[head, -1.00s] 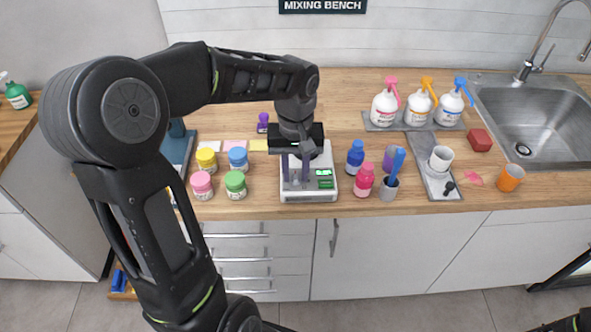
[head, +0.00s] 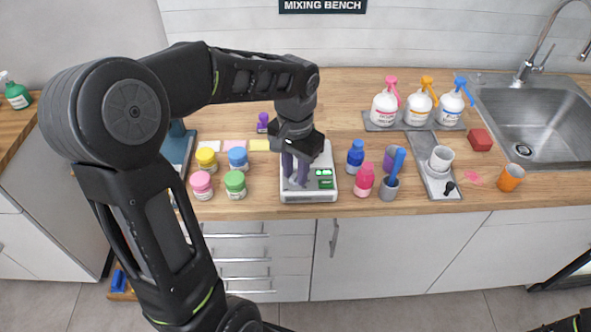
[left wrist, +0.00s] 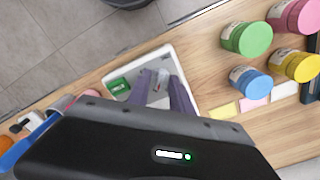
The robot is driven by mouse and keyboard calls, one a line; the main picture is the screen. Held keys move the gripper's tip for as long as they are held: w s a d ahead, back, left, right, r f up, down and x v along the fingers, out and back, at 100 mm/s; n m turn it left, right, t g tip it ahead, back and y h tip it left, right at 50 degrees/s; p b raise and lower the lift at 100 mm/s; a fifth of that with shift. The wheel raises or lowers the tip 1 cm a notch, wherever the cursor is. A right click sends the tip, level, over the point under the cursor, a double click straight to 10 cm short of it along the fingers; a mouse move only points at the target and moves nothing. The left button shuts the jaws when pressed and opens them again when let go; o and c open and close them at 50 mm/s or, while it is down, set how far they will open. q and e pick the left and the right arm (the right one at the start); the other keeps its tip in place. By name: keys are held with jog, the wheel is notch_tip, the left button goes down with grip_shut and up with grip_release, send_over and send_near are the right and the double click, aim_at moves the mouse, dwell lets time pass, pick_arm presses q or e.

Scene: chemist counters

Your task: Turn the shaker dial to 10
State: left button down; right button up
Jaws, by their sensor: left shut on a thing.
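The shaker (head: 318,195) is a white box on the wooden counter, with small green displays (head: 325,178) on its right side. It also shows in the left wrist view (left wrist: 150,55). My left gripper (head: 294,180) points down over the shaker's left part, its purple fingers shut on the dial. In the left wrist view the fingers (left wrist: 165,90) sit around a small grey dial (left wrist: 161,78). The dial's mark and the display digits are too small to read.
Coloured jars, such as the green jar (head: 235,184), stand left of the shaker. Spray bottles (head: 418,108) and a sink (head: 535,125) are further right.

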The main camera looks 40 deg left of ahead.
aim_at(295, 175)
pick_arm(q)
jog(key=m, duration=0.5)
jog(key=shift+m, duration=0.3)
jog(key=shift+m+p, duration=0.3)
jog(key=shift+m, duration=2)
jog(key=c, duration=1.2)
grip_release()
jog(key=shift+o, duration=0.2)
notch_tip(295, 175, up, 8)
jog(key=shift+f+b, duration=0.1)
jog(key=shift+b, duration=0.3)
